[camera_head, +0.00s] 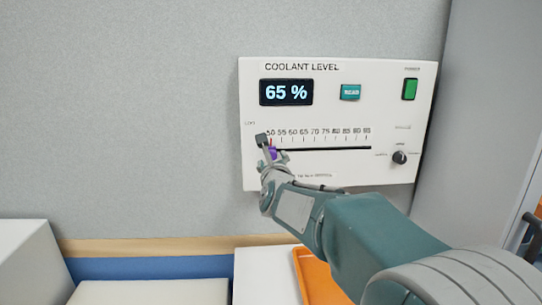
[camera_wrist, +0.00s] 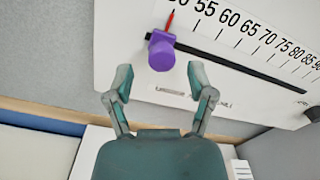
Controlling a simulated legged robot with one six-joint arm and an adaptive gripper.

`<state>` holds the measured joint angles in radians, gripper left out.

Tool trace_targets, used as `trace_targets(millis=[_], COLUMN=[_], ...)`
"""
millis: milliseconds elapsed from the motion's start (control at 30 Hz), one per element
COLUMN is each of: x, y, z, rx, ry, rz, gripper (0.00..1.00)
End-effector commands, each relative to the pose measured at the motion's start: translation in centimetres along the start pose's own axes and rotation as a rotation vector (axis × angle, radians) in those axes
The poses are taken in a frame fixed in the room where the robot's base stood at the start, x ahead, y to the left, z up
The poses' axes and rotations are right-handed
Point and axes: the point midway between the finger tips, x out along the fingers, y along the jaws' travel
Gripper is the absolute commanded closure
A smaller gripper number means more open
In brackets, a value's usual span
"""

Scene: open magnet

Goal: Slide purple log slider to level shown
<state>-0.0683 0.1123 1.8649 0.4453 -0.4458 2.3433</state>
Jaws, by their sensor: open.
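The purple slider (camera_wrist: 161,52) sits at the left end of the black slot (camera_wrist: 245,70) in the wrist view. Its red pointer is near the 50 mark at the scale's low end. In the head view the slider (camera_head: 273,153) is partly hidden by my gripper (camera_head: 270,145). The display (camera_head: 286,92) reads 65 %. In the wrist view my gripper (camera_wrist: 160,83) is open, its two fingers apart just below the slider. The slider lies beyond the gap between the fingertips, and I cannot tell whether they touch it.
The white coolant panel (camera_head: 338,175) is on a grey wall. It carries a teal button (camera_head: 350,92), a green switch (camera_head: 409,89) and a black knob (camera_head: 400,157). An orange tray (camera_head: 312,275) lies below. The slot right of the slider is clear.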

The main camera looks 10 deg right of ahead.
Motion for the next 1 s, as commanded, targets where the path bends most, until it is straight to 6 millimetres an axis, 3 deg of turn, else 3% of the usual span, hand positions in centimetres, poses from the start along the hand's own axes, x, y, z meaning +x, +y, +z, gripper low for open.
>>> trace_targets(millis=[233,567,600,733,767,1000], x=[3.2,3.7,3.7,3.7,3.7,3.7], y=[0.0,0.0,0.0,0.0,0.0,0.1], z=[-0.1,0.0,0.0,0.0,0.0,-0.1], rx=[-0.001,-0.001,-0.001,-0.001,-0.001,-0.001], ry=[0.001,0.0,0.0,0.001,0.001,0.001], rz=[0.0,0.0,0.0,0.001,0.001,0.002], gripper=[0.3,0.3,0.34,0.92,1.0,1.0])
